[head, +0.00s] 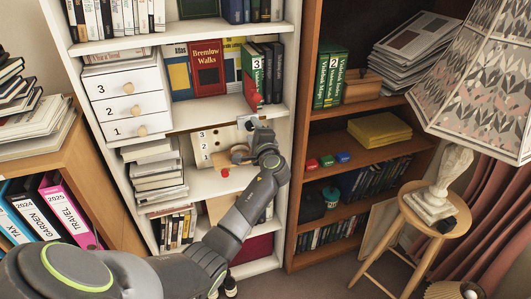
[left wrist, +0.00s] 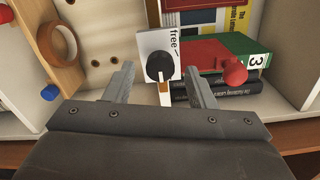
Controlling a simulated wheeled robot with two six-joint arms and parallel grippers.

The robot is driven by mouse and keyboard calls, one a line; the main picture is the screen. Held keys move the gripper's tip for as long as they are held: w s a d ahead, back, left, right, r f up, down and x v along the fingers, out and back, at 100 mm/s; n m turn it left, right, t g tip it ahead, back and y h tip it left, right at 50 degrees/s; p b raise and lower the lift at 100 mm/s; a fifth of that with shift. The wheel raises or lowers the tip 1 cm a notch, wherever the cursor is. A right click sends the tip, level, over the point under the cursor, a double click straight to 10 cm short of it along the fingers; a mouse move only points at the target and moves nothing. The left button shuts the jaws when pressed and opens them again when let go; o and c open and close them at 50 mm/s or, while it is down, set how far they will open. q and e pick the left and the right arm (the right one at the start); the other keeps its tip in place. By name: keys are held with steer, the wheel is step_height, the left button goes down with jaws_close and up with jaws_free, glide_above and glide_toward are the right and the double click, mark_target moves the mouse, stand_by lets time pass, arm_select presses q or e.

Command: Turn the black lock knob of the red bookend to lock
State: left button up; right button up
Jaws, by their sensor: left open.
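The black lock knob (left wrist: 160,67) shows in the left wrist view, on a white plate (left wrist: 152,42) printed "free". A white and orange pointer extends from the knob toward my gripper. The red bookend (head: 251,92) stands beside green books on the white shelf in the head view. In the left wrist view, its red side (left wrist: 203,54) and a red ball (left wrist: 235,72) show right of the plate. My left gripper (left wrist: 158,86) is open, its fingers either side of the knob in the picture; contact cannot be told. It also shows in the head view (head: 250,122). My right gripper is not in view.
A pegboard (left wrist: 112,30) with holes, a wooden ring (left wrist: 57,42) and a blue peg (left wrist: 49,92) lie left of the knob. Green books (left wrist: 235,45) and a black book (left wrist: 225,88) are close on the right. The brown bookcase (head: 300,140) stands right of the arm.

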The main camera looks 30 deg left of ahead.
arm_select(q)
steer(key=b+v, duration=0.3)
steer(key=v, duration=1.2)
steer(key=shift+s+d, duration=0.2)
steer(key=shift+d, duration=0.05)
steer(key=shift+f, duration=0.15)
step_height(320, 180, down, 22)
steer(key=d+m+g+h, duration=0.1)
steer(key=d+h, duration=0.1)
steer(key=h, duration=0.4)
steer(key=s+f+n+g+h, duration=0.15)
steer(key=s+f, duration=0.25)
steer(key=f, duration=0.5)
steer(key=s+f+g+h, duration=0.1)
steer(key=s+f+h, duration=0.1)
steer(key=s+f, duration=0.45)
steer(key=s+a+f+n+g+h, duration=0.1)
steer(key=s+f+n+g, duration=0.1)
steer(key=s+f, duration=0.6)
steer(key=s+a+f+n+g+h, duration=0.1)
steer(key=s+f+n, duration=0.4)
steer(key=s, duration=1.3)
steer(key=s+f+n+g+h, duration=0.1)
steer(key=s+f+n+g, duration=0.2)
steer(key=s+f, duration=0.8)
steer(key=s+g, duration=0.1)
steer(key=s, duration=0.1)
steer(key=shift+s+a+n, duration=0.35)
steer(key=shift+s+a, duration=0.05)
